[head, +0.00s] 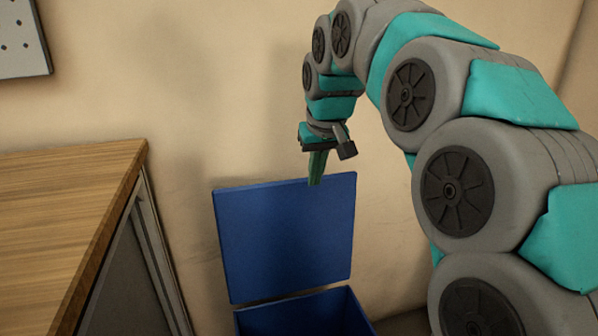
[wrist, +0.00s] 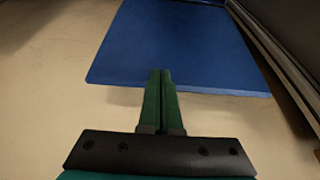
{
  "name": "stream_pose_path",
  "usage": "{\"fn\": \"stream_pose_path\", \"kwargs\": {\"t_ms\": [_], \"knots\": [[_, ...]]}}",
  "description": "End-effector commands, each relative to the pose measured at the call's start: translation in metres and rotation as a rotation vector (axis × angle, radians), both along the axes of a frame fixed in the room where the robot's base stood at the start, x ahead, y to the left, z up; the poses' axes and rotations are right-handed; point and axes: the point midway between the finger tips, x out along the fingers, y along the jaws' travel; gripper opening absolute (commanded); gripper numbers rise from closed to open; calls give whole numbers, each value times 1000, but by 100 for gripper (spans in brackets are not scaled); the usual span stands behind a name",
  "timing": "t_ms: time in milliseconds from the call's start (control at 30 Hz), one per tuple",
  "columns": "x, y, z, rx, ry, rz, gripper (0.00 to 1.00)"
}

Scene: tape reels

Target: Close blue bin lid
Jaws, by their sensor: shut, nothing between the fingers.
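The blue bin (head: 303,315) stands on the floor against the wall, its lower part cut off by the bottom of the head view. Its blue lid (head: 285,235) is open and stands nearly upright at the back of the bin. The lid also fills the upper middle of the wrist view (wrist: 180,45). My gripper (head: 316,183) points down at the lid's top edge, right of its middle in the head view. Its green fingers are together and empty in the wrist view (wrist: 163,75). I cannot tell whether the fingertips touch the lid.
A wooden-topped cabinet (head: 60,200) stands to the left, close to the bin. A beige wall (head: 180,90) lies behind the lid. A white board with dark dots (head: 22,40) hangs at the upper left. My arm covers the right side.

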Motion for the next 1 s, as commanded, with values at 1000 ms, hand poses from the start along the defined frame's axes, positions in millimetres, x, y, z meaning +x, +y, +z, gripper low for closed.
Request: {"fn": "stream_pose_path", "kwargs": {"t_ms": [1000], "knots": [[100, 23, -37, 23, -104, -1, 0]]}}
